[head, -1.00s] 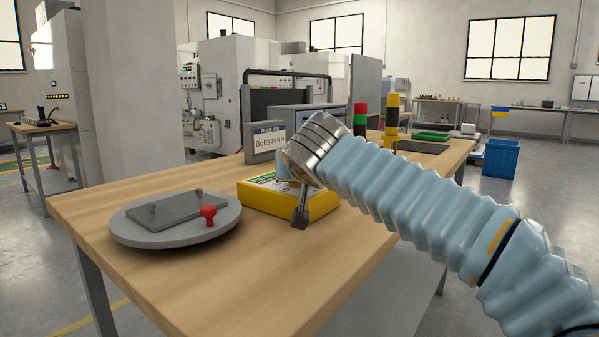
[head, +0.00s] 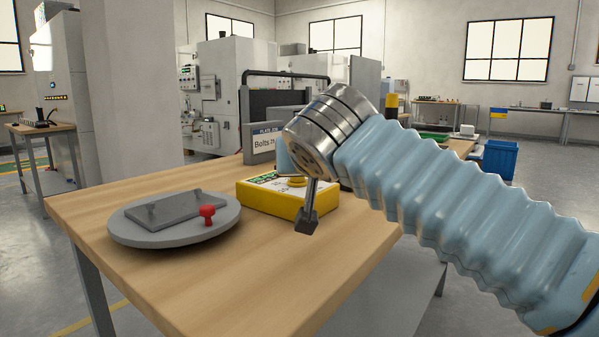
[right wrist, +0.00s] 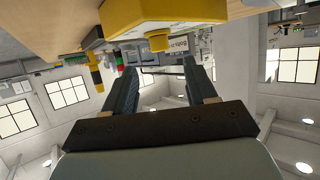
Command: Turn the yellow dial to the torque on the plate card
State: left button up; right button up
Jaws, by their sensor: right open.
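The yellow dial (head: 291,181) sits on top of a yellow box (head: 265,198) with a white and green face. In the right wrist view the dial (right wrist: 158,42) shows beyond and between the fingers, upside down. My right gripper (head: 306,222) hangs at the front right of the box in the head view, apart from the dial; its fingers (right wrist: 160,70) are open and empty. The plate card (head: 264,143) stands behind the box. My left gripper is out of view.
A round grey turntable (head: 130,233) carries a grey plate (head: 180,208) and a red knob (head: 207,212) left of the box. A dark panel with a black rail (head: 285,73) stands behind the card. The wooden table's front (head: 235,285) is clear.

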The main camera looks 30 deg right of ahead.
jog(key=v, duration=0.5)
jog(key=shift+s+a+r, duration=0.15)
jog(key=shift+s, duration=0.15)
